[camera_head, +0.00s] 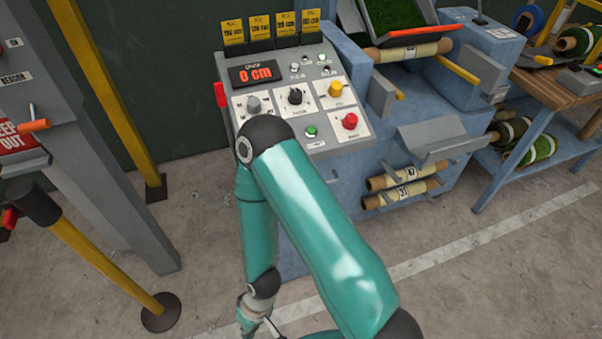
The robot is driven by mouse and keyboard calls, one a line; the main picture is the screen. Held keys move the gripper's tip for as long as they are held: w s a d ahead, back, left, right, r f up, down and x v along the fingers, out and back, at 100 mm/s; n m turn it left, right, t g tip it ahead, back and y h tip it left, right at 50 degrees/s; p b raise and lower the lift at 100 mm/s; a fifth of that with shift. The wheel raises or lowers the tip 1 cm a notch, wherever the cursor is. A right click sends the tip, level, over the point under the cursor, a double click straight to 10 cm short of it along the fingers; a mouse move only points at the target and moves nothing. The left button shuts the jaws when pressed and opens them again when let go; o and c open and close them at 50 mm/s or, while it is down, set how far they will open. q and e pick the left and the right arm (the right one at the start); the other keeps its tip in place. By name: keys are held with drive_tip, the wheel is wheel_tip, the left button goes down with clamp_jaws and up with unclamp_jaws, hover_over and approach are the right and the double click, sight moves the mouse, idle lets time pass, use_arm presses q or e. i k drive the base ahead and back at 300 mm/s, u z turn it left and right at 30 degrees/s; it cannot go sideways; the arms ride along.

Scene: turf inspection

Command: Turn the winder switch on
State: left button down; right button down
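The blue machine's sloped control panel (300,95) is in the upper middle of the head view. It carries a lit orange "0 cm" display (255,74), a grey knob (254,104), a black dial (296,96), a yellow knob (335,89), a red knob (350,121) and a green button (311,131). Small switches (325,69) sit at the upper right. Labels are too small to show which is the winder switch. My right arm's elbow covers the panel's lower left. My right gripper (256,322) hangs low, away from the panel, partly cut off; its opening is unclear. My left gripper is out of view.
A red lever (220,95) is at the panel's left side. Yellow posts (105,85) and a grey frame (100,185) stand left. Rolls (402,191) and a tray (440,148) are on the machine's right. A wooden bench (560,85) is far right. Floor is clear at lower right.

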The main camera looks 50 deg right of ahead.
sight(351, 119)
drive_tip(key=u, duration=1.8)
drive_tip(key=i, duration=0.15)
drive_tip(key=z, duration=3.25)
drive_tip(key=k, duration=0.9)
drive_tip(key=z, duration=0.2)
drive_tip(key=i, duration=0.9)
drive_tip(key=u, duration=0.05)
